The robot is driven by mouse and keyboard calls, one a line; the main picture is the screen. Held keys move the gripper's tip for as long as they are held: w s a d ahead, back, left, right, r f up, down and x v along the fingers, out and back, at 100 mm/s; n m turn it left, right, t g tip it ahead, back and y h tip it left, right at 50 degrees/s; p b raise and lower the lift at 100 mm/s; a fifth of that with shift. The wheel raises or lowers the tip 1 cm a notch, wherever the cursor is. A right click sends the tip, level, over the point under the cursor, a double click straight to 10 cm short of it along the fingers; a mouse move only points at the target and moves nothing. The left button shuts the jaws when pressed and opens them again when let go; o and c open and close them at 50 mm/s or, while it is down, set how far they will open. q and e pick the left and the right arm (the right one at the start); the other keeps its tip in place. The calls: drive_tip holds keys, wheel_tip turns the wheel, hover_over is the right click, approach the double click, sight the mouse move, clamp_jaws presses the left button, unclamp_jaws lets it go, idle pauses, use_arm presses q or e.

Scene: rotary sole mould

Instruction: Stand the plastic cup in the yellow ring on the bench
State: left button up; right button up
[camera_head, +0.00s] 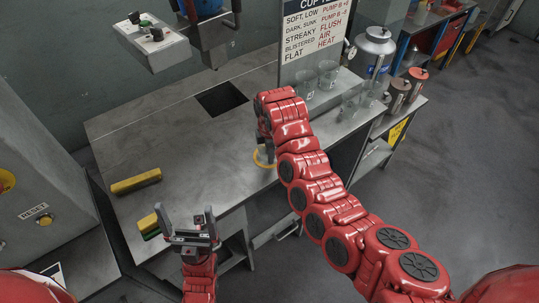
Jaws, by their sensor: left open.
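The yellow ring (257,160) lies on the grey bench (185,165) near its front edge, partly covered by my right arm. My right gripper (265,146) points down at the ring, with its fingers mostly hidden by its own red arm. I cannot tell whether a cup is between them. Several clear plastic cups (327,74) stand at the foot of the sign board, to the right of the ring. My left gripper (193,230) is open and empty, in front of the bench's near left edge.
A yellow bar (137,181) and a yellow-green block (149,225) lie at the bench's left. A square opening (222,98) is cut in the bench behind the ring. The sign board (315,45) stands at the back right, with metal canisters (397,95) beyond.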

wheel_tip(320, 180, up, 3)
drive_tip(key=shift+s+f+b, duration=0.1)
drive_tip(key=shift+f+b, duration=0.05)
drive_tip(key=shift+b, duration=0.6)
wheel_tip(320, 180, up, 8)
drive_tip(key=s, duration=0.1)
